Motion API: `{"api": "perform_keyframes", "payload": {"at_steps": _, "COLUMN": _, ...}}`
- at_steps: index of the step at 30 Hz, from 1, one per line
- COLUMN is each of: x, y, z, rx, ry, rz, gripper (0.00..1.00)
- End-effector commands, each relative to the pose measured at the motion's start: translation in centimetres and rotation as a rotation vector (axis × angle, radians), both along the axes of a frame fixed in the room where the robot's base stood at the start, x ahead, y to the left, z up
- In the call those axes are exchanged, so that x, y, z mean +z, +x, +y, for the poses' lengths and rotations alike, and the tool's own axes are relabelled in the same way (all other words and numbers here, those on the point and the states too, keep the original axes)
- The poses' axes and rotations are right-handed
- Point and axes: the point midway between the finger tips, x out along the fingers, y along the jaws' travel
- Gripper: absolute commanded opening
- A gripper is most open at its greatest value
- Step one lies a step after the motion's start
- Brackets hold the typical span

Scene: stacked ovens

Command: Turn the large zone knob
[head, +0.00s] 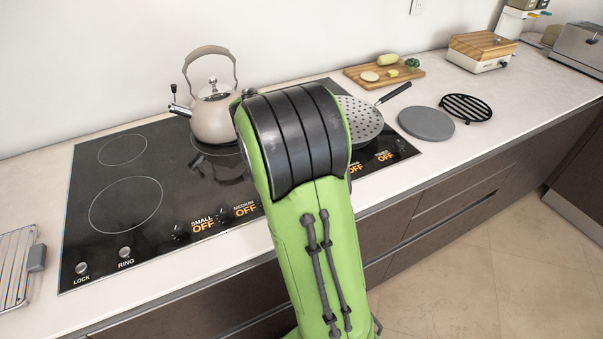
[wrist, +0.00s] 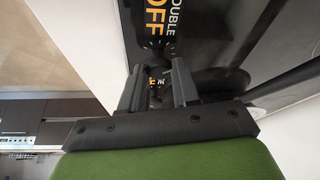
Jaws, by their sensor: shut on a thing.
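My gripper (wrist: 158,74) is low over the front strip of the black cooktop (head: 125,205), its two dark fingers shut on a small dark knob (wrist: 156,94). The knob is mostly hidden between the fingers. By its place before the DOUBLE label (wrist: 178,17), it appears to be the large zone knob. An orange and white label (wrist: 157,81) shows partly between the fingers, too covered to read. In the head view my green arm hides the gripper and this knob.
A kettle (head: 212,118) stands at the back of the cooktop. A perforated pan (head: 358,118) lies at its right, its handle pointing right. The small (head: 179,233) and medium (head: 223,216) knobs are left of my arm, labelled OFF. A cutting board (head: 352,72) with food is behind.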

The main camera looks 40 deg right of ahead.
Motion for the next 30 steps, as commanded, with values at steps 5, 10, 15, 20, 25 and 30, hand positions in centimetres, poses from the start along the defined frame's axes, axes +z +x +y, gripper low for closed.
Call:
{"api": "perform_keyframes", "payload": {"at_steps": 5, "x": 0.0, "y": 0.0, "z": 0.0, "rx": -0.008, "ry": 0.001, "rz": 0.000, "gripper": 0.00}}
{"api": "perform_keyframes", "payload": {"at_steps": 10, "x": 0.0, "y": 0.0, "z": 0.1, "rx": -0.007, "ry": 0.001, "rz": 0.000, "gripper": 0.00}}
{"api": "perform_keyframes", "payload": {"at_steps": 15, "x": 0.0, "y": 0.0, "z": 0.1, "rx": -0.006, "ry": 0.001, "rz": 0.001, "gripper": 0.42}}
{"api": "perform_keyframes", "payload": {"at_steps": 20, "x": 0.0, "y": 0.0, "z": 0.0, "rx": -0.006, "ry": 0.001, "rz": 0.001, "gripper": 0.55}}
{"api": "perform_keyframes", "payload": {"at_steps": 25, "x": 0.0, "y": 0.0, "z": 0.0, "rx": -0.006, "ry": 0.001, "rz": 0.001, "gripper": 0.55}}
{"api": "perform_keyframes", "payload": {"at_steps": 30, "x": 2.0, "y": 0.1, "z": 0.7, "rx": -0.003, "ry": -0.001, "rz": -0.002, "gripper": 0.55}}
